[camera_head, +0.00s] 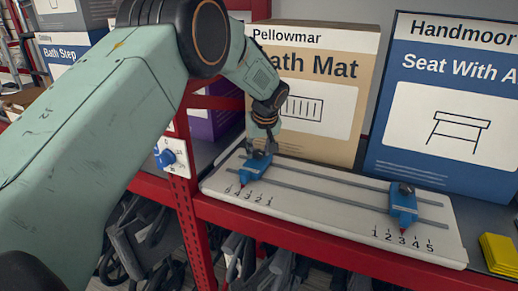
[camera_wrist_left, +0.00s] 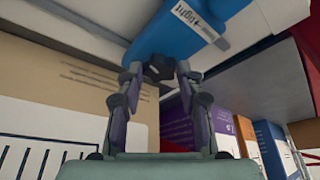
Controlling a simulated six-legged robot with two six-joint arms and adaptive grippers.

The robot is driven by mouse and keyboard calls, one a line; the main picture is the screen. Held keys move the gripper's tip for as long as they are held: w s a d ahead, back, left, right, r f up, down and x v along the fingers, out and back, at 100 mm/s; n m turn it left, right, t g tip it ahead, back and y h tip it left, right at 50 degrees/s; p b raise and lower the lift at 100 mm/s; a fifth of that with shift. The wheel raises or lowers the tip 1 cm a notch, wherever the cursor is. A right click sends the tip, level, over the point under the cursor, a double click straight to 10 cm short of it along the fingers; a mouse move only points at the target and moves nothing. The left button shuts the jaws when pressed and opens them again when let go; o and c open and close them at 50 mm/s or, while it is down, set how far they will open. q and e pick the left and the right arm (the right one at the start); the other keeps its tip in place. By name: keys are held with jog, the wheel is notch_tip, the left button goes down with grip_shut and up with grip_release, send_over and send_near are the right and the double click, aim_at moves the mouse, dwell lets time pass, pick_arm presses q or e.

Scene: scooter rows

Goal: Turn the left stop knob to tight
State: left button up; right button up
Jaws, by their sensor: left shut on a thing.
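A pale board (camera_head: 320,214) with two metal rails lies on the shelf. The left stop (camera_head: 252,170) is a blue block on the rails near the board's left end, with its red pointer over the left number scale. My left gripper (camera_head: 262,146) reaches down from above onto its dark knob. In the left wrist view the fingers (camera_wrist_left: 155,76) are shut on the knob (camera_wrist_left: 159,68), which they partly hide. The blue stop body (camera_wrist_left: 172,28) there carries a white label reading "tight" with an arrow. My right gripper is not in view.
A second blue stop (camera_head: 403,204) with a dark knob sits at the right, its pointer near 3. A Bath Mat box (camera_head: 312,80) and a blue box (camera_head: 440,110) stand close behind the board. A yellow item (camera_head: 498,253) lies to the right.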

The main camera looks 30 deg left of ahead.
pick_arm(q)
jog(key=m+p, duration=0.1)
jog(key=m+h+p, duration=0.1)
jog(key=m, duration=0.1)
jog(key=m+t+p, duration=0.1)
jog(key=m, duration=0.1)
jog(key=shift+s+a+r+h, duration=0.15)
jog(key=shift+a+h, duration=0.1)
jog(key=shift+h, duration=0.15)
jog(key=shift+a+m, duration=0.1)
jog(key=shift+m, duration=0.7)
jog(key=shift+m+h, duration=0.6)
jog(key=shift+m, duration=0.5)
jog(key=o, duration=1.2)
jog(key=shift+s, duration=0.1)
jog(key=v, duration=1.2)
jog(key=shift+s+a, duration=0.1)
